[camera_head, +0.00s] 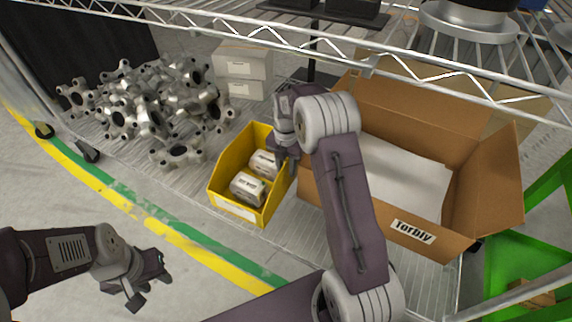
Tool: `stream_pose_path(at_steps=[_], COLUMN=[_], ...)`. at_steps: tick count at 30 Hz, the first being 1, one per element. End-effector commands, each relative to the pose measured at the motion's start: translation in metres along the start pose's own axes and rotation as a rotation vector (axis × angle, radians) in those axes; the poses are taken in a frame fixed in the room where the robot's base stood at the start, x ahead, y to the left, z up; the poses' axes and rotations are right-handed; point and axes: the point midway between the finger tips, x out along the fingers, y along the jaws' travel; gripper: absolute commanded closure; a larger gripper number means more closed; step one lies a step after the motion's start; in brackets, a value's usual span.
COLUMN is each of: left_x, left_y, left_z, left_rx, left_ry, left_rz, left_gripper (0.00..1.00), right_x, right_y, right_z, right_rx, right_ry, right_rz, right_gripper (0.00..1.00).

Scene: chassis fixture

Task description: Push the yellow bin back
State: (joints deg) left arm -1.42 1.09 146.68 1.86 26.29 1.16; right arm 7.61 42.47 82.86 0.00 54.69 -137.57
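The yellow bin (234,207) stands on the wire shelf near its front edge, tilted in the picture, with white labelled rolls or small boxes (247,187) inside. My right gripper (284,160) is at the bin's right rear side, over or against its wall. The arm hides part of the bin's right side. I cannot tell whether its fingers are open, shut or gripping the wall. My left gripper (150,287) hangs over the floor at the lower left, away from the bin, with its fingers apart and nothing between them.
Several grey metal castings (150,105) are piled left of the bin. White boxes (243,65) stand behind it. An open cardboard box (385,215) is close on the right. A wire shelf rail (330,62) crosses above. Some shelf between castings and bin is bare.

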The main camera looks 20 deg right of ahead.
Motion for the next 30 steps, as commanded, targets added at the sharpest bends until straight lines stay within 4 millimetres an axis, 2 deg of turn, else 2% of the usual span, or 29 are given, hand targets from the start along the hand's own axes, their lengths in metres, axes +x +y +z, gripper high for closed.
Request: stream_pose_path(at_steps=[1, 3, 11, 15, 30], left_x=[0.0103, 0.0127, 0.0109, 0.0109, 0.0109], left_y=[-0.0002, -0.0003, -0.0002, -0.0002, -0.0002], left_z=[0.0011, 0.0013, 0.0011, 0.0011, 0.0011], left_rx=[0.0, 0.0, 0.0, 0.0, 0.0], left_ry=[0.0, 0.0, 0.0, 0.0, 0.0], left_rz=[0.0, 0.0, 0.0, 0.0, 0.0], left_gripper=[0.64, 0.64, 0.64, 0.64, 0.64], right_x=[0.0122, 0.0162, 0.0151, 0.015, 0.015], right_y=[-0.0001, 0.0, 0.0001, 0.0, -0.0001], right_z=[-0.0001, 0.0, 0.0001, 0.0001, 0.0001], right_rx=[0.0, 0.0, 0.0, 0.0, 0.0], right_ry=[0.0, 0.0, 0.0, 0.0, 0.0], right_rz=[0.0, 0.0, 0.0, 0.0, 0.0], right_gripper=[0.71, 0.71, 0.71, 1.0, 1.0])
